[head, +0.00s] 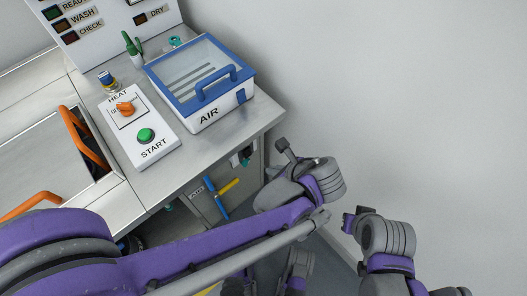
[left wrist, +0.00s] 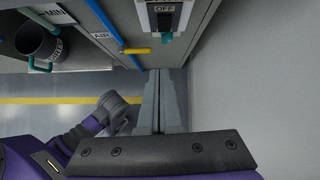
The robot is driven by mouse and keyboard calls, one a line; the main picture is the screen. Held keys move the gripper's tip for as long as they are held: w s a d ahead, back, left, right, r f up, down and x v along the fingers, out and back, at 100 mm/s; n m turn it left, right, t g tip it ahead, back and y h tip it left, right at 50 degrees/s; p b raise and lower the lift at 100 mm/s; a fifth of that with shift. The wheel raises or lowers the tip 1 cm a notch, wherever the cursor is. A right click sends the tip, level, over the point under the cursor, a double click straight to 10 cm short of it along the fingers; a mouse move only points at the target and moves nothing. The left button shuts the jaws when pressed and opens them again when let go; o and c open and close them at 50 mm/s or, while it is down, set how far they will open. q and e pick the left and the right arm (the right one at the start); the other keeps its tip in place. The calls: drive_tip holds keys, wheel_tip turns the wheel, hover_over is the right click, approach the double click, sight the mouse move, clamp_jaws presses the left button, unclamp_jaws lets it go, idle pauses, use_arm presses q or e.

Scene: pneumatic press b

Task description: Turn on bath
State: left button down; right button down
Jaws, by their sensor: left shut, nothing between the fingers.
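In the head view the switch (head: 243,157) shows small and partly dark on the cabinet side below the worktop. My left gripper (left wrist: 157,74) is shut and empty, its fingers pointing toward the cabinet, apart from the lever. In the head view the left gripper (head: 283,147) is beside the cabinet's right corner. Parts of my right arm show at lower right; I make out no right gripper fingers.
A blue pipe with a yellow handle (left wrist: 136,51) runs left of the switch. A plain wall is close on the right.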

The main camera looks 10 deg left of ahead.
sight(248, 153)
use_arm(q)
drive_tip(key=shift+w+d+m, duration=0.15)
drive_tip(key=shift+d+m, duration=0.35)
use_arm(e)
drive_tip(key=shift+s+d, duration=0.25)
drive_tip(key=shift+s, duration=0.1)
